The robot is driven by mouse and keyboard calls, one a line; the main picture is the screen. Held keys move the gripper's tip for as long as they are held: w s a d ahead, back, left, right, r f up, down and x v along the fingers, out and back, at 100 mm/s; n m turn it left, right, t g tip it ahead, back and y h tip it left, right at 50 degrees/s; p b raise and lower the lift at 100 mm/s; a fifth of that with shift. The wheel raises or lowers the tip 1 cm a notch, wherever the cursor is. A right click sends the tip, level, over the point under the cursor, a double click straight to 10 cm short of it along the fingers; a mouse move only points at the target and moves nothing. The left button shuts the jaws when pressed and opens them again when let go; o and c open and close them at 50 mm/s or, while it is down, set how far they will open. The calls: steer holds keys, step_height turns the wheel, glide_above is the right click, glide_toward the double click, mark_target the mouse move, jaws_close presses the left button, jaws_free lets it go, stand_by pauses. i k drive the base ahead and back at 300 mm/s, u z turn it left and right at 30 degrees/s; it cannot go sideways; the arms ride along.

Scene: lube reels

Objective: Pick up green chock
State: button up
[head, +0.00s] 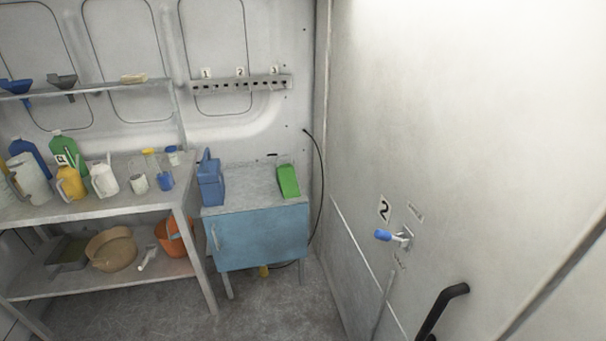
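The green chock (288,181) lies on the grey top of a small blue cabinet (262,238), near the top's right side. It is a bright green block with a slanted face. Nothing is touching it that I can see. A blue can with a handle (211,182) stands on the same top at the left, apart from the chock. My gripper is not in this view.
A shelf bench (95,209) with jugs, bottles and cups stands to the left, with an orange bucket (174,237) below. A wall with a blue-handled valve (383,235) rises at right. Floor (262,315) before the cabinet is clear.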

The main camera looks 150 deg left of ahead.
mark_target(285, 174)
steer(key=u, duration=5.1)
steer(key=i, duration=1.95)
steer(key=u, duration=0.55)
steer(key=i, duration=0.6)
steer(key=u, duration=0.2)
